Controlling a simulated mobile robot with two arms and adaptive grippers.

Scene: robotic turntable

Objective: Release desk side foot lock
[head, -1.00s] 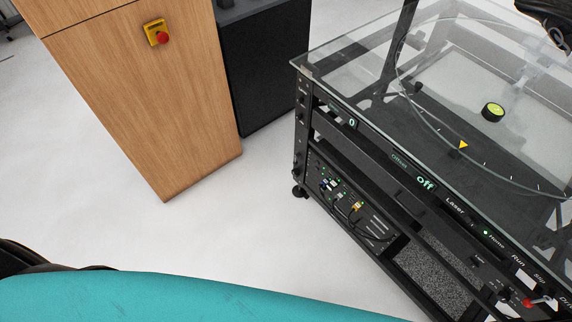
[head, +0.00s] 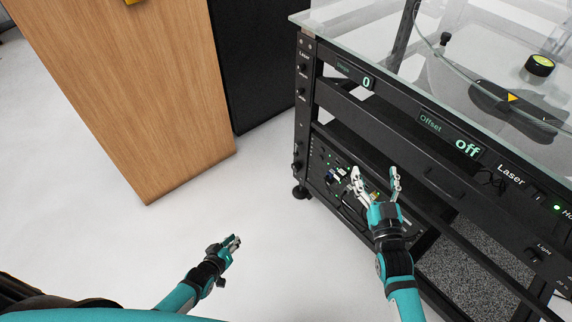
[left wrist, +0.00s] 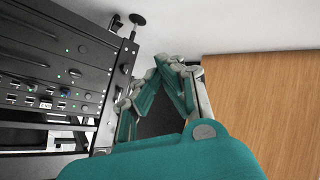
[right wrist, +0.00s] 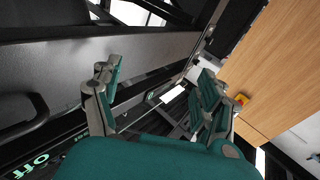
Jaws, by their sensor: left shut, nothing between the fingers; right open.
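A black turntable cart (head: 340,106) stands at the right of the head view. Its visible foot (head: 300,192) is at the lower corner facing the wooden desk (head: 150,110). The foot also shows at the top of the left wrist view (left wrist: 137,20); its lock state is too small to tell. My left gripper (head: 235,241) is shut and empty, above the floor, left of and nearer to me than the foot. My right gripper (head: 376,178) is open and empty, in front of the cart's lower panel, right of the foot. Its spread fingers show in the right wrist view (right wrist: 160,82).
A glass top (head: 350,32) overhangs the cart. A connector panel with cables (head: 330,170) sits low in its front. A black cabinet (head: 255,60) stands behind, beside the desk. White floor (head: 230,200) lies clear between desk and cart. A yellow-mounted button (head: 133,2) is on the desk.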

